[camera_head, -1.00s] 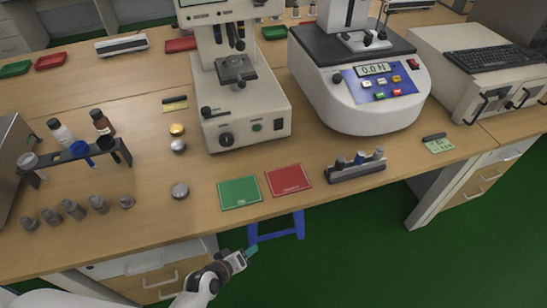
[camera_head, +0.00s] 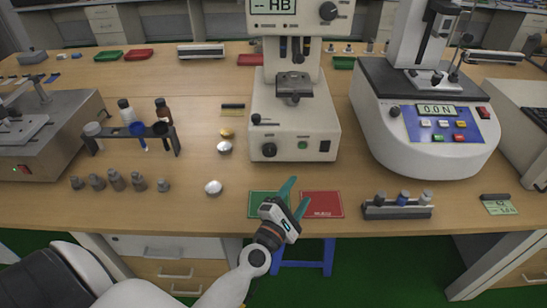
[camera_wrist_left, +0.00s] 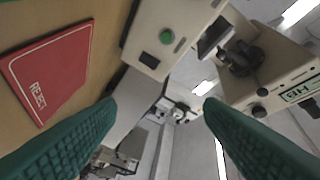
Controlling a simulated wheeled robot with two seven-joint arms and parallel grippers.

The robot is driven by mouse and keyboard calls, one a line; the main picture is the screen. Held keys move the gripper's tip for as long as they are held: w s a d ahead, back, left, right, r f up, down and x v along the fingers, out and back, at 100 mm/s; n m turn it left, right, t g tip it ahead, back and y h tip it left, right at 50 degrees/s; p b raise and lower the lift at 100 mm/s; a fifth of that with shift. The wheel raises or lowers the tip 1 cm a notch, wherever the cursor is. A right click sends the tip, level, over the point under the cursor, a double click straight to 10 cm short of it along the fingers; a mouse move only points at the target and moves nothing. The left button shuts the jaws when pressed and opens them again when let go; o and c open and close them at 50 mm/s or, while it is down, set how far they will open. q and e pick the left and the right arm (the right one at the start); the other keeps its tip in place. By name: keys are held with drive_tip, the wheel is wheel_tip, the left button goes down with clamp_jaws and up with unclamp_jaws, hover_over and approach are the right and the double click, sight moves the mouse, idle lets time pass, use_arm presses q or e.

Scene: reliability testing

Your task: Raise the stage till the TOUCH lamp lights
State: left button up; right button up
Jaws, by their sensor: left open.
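The hardness tester (camera_head: 296,120) stands mid-table, with an "HB" display (camera_head: 271,6) at its top. Its dark stage (camera_head: 294,86) sits below the head, with a gap between them. A black lever (camera_head: 258,119) and dark knob (camera_head: 269,150) are on the base front, beside a small green button or lamp (camera_head: 302,145). I cannot tell which lamp is TOUCH. My left gripper (camera_head: 295,196) is open and empty over the front mats, short of the tester. In the left wrist view the tester base (camera_wrist_left: 150,30) and stage (camera_wrist_left: 240,58) show beyond the fingers. My right gripper is not in view.
A green mat (camera_head: 262,204) and red REJECT mat (camera_head: 321,204) lie before the tester. A block holder (camera_head: 397,209) and force tester (camera_head: 425,140) stand right. Round metal pieces (camera_head: 213,187) and a vial rack (camera_head: 130,137) are left. Bare table lies between mats and tester.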

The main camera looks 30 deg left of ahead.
sight(270, 153)
use_arm(q)
drive_tip(key=a+n+y, duration=0.1)
drive_tip(key=n+y, duration=0.1)
drive_tip(key=n, duration=0.1)
drive_tip(key=w+a+n+y, duration=0.1)
drive_tip(key=a+n+y, duration=0.1)
drive_tip(key=n, duration=0.1)
drive_tip(key=a+n+g+y, duration=0.1)
drive_tip(key=a+n+y, duration=0.1)
drive_tip(key=n, duration=0.1)
drive_tip(key=shift+w+a+f+n+y, duration=0.15)
drive_tip(key=shift+a+n+y, duration=0.15)
drive_tip(key=shift+n, duration=0.1)
drive_tip(key=a+n+g+y, duration=0.1)
drive_tip(key=n, duration=0.1)
drive_tip(key=a+f+n, duration=0.1)
drive_tip(key=n, duration=0.1)
drive_tip(key=a+n+g+y, duration=0.1)
drive_tip(key=shift+f+n+g+y+b, duration=0.3)
drive_tip(key=shift+f+n, duration=0.1)
drive_tip(key=x, duration=1.1)
drive_tip(key=shift+w+a, duration=0.25)
drive_tip(key=shift+w, duration=0.05)
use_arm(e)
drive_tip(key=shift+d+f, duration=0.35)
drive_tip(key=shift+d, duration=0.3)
use_arm(q)
drive_tip(key=c, duration=1)
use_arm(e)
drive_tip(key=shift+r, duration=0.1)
